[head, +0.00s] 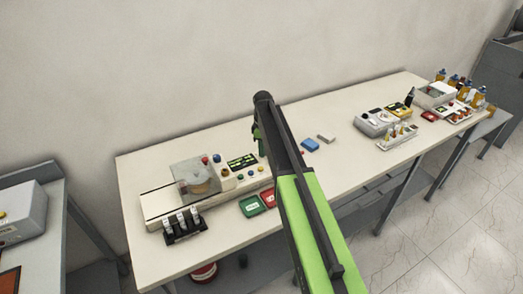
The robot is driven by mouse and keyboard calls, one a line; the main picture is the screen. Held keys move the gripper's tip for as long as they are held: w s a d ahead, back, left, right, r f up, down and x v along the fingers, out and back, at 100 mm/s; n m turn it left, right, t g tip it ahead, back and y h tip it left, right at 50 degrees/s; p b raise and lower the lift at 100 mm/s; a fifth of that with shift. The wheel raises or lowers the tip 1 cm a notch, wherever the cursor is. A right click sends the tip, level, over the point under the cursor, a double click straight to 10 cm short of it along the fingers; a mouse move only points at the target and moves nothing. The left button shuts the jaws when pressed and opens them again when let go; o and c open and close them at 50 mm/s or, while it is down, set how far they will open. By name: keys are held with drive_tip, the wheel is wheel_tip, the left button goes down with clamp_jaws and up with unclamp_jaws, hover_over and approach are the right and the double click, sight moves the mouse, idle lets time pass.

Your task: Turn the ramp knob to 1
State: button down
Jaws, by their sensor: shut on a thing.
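A long cream device (157,203) lies on the bench, with a clear cover (190,175) and a control panel at its right end. My gripper (260,150) reaches down at the right end of this panel, partly behind my black and green arm. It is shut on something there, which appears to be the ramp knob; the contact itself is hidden.
A black rack of vials (183,228) stands in front of the device. Green and red trays (252,206) lie beside it. More instruments and bottles fill the bench's far right. The middle bench is mostly clear.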

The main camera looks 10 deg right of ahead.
drive_tip(key=shift+s+m, duration=0.2)
drive_tip(key=shift+m, duration=0.4)
drive_tip(key=m, duration=1)
drive_tip(key=shift+m, duration=0.3)
drive_tip(key=c, duration=1.2)
unclamp_jaws()
